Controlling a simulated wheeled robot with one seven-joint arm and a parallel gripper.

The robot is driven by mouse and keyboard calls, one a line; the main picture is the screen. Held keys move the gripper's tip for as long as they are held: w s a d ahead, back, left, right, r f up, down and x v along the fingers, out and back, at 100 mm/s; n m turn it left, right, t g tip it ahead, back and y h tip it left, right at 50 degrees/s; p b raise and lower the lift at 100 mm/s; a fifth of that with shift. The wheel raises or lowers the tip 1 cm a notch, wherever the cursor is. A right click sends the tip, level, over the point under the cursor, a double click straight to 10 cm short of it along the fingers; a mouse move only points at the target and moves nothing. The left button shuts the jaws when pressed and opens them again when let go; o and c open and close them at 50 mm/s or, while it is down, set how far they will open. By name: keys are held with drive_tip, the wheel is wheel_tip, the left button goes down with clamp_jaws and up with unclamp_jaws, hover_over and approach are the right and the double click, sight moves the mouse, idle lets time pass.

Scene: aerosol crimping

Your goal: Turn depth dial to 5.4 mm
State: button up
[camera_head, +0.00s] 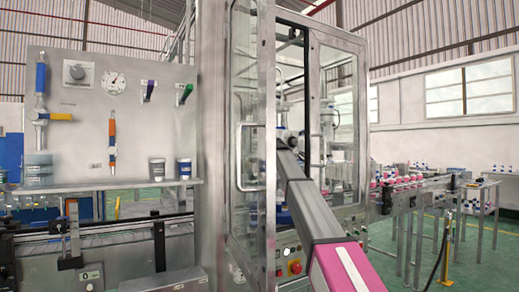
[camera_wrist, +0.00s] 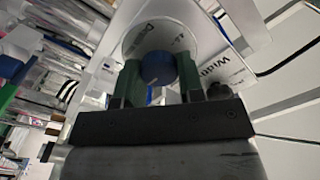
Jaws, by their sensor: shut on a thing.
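In the wrist view, the depth dial shows as a dark blue round knob (camera_wrist: 157,67) in front of a pale round plate (camera_wrist: 140,40) with partly hidden lettering that begins like "De". My gripper (camera_wrist: 160,74) has its two green fingers on either side of the knob, shut on it. The scale and pointer are too small or covered to read, so the setting cannot be told. In the head view, my arm reaches through the open front of the glazed machine cabinet (camera_head: 333,120). The dial and fingertips cannot be made out there.
The cabinet's glass door (camera_head: 248,130) stands left of my arm. A red stop button (camera_head: 295,267) sits below the opening. A conveyor with pink-and-white items (camera_head: 400,178) runs at the right.

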drive_tip(key=o, duration=0.9)
drive_tip(key=shift+s+d, duration=0.1)
drive_tip(key=v, duration=1)
drive_tip(key=shift+s+d, duration=0.2)
drive_tip(key=shift+s, duration=0.05)
